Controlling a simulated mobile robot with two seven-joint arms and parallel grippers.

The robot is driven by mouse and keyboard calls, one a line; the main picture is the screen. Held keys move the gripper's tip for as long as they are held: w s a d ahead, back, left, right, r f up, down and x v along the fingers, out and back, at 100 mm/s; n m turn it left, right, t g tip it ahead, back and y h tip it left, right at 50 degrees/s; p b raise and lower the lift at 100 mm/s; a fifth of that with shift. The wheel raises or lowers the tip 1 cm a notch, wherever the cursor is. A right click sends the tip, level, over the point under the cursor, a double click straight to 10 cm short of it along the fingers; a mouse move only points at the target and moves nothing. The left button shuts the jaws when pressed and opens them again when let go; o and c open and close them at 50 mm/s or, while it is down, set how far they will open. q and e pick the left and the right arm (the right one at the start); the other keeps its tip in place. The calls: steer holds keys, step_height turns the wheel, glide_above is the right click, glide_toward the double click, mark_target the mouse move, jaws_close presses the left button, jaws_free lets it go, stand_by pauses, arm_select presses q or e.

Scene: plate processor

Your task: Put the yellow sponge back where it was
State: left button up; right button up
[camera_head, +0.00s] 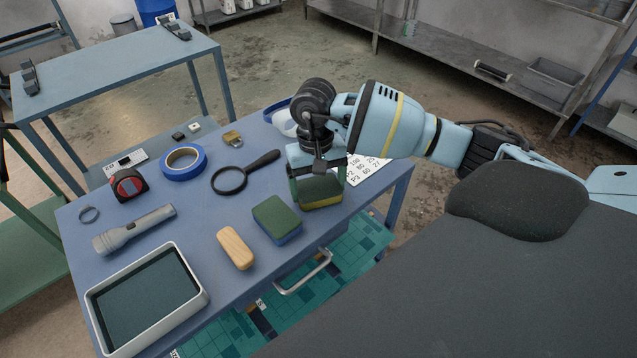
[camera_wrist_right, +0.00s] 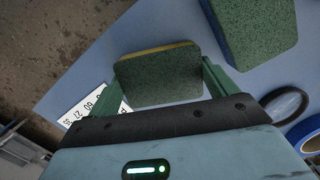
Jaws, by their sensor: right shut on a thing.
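The yellow sponge (camera_head: 322,197) has a green top and a yellow lower layer. It is near the right end of the blue table (camera_head: 215,205), beside the white card. My right gripper (camera_head: 318,188) points down with its fingers on either side of the sponge, shut on it. The right wrist view shows the sponge (camera_wrist_right: 158,75) between the two green fingers. I cannot tell whether its underside touches the table. A second sponge (camera_head: 277,220), green on top and blue below, lies to its left, apart from it; it also shows in the right wrist view (camera_wrist_right: 255,30). My left gripper is not in view.
A wooden block (camera_head: 236,248), grey tray (camera_head: 205,297), flashlight (camera_head: 134,230), tape measure (camera_head: 129,184), blue tape (camera_head: 183,162), magnifying glass (camera_head: 229,181), padlock (camera_head: 233,139) and white card (camera_head: 368,171) lie on the table.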

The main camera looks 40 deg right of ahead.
mark_target(316, 182)
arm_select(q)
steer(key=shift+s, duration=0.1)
arm_select(e)
steer(key=shift+f, duration=0.1)
steer(key=shift+f, duration=0.15)
steer(key=o, duration=0.9)
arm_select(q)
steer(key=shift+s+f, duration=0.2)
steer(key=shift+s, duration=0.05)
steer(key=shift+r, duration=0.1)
arm_select(e)
steer(key=shift+r, duration=0.45)
arm_select(q)
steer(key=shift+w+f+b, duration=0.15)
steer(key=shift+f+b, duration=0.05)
steer(key=shift+b, duration=0.1)
arm_select(e)
steer(key=r, duration=0.3)
steer(key=w+r, duration=0.1)
steer(key=r, duration=0.7)
steer(key=shift+w+d+r, duration=0.2)
steer(key=shift+r, duration=0.05)
